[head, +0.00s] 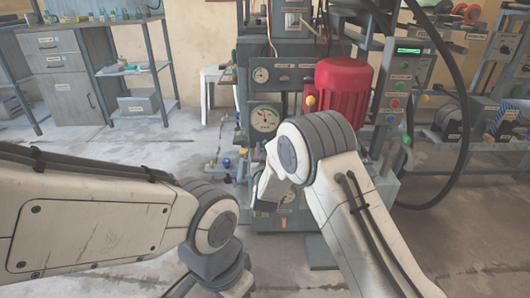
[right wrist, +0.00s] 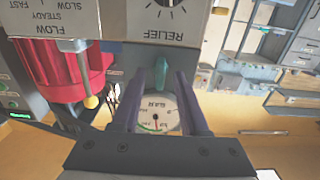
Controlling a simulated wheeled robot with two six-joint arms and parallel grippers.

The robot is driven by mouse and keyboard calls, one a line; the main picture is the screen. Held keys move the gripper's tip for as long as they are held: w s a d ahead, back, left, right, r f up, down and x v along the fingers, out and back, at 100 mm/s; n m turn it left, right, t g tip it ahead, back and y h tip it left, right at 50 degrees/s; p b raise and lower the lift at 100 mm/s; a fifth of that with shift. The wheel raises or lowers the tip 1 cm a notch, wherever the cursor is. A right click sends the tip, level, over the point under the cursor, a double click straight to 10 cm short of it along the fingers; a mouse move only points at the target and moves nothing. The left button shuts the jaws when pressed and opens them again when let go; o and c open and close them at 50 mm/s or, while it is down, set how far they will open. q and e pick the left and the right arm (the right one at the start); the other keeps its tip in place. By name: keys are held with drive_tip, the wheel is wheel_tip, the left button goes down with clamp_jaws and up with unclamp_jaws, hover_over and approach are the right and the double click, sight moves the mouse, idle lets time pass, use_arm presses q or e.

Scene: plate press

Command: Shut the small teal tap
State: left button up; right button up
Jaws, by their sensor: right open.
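The small teal tap (right wrist: 160,76) shows in the right wrist view, just below the RELIEF label in the picture. My right gripper (right wrist: 161,73) is open, with one dark finger on each side of the tap. Gaps show between the tap and both fingers, and the gripper is not shut on it. In the head view my right arm reaches to the front of the machine and hides the tap.
A round gauge (right wrist: 158,112) shows between the fingers. A red motor (head: 342,88) stands on the press, with a yellow knob (right wrist: 91,102) close by. A panel with coloured buttons (head: 393,95) and a thick black hose (head: 461,110) are at the right. Shelves stand at the back left.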

drive_tip(key=shift+w, duration=0.2)
drive_tip(key=shift+c, duration=0.3)
clamp_jaws()
drive_tip(key=shift+d+f+m+b, duration=0.1)
drive_tip(key=shift+m+b, duration=1.75)
drive_tip(key=shift+m, duration=2.6)
drive_tip(key=shift+d+f+m+b, duration=0.1)
drive_tip(key=shift+m+b, duration=1.7)
drive_tip(key=shift+m, duration=2.65)
drive_tip(key=shift+r, duration=0.1)
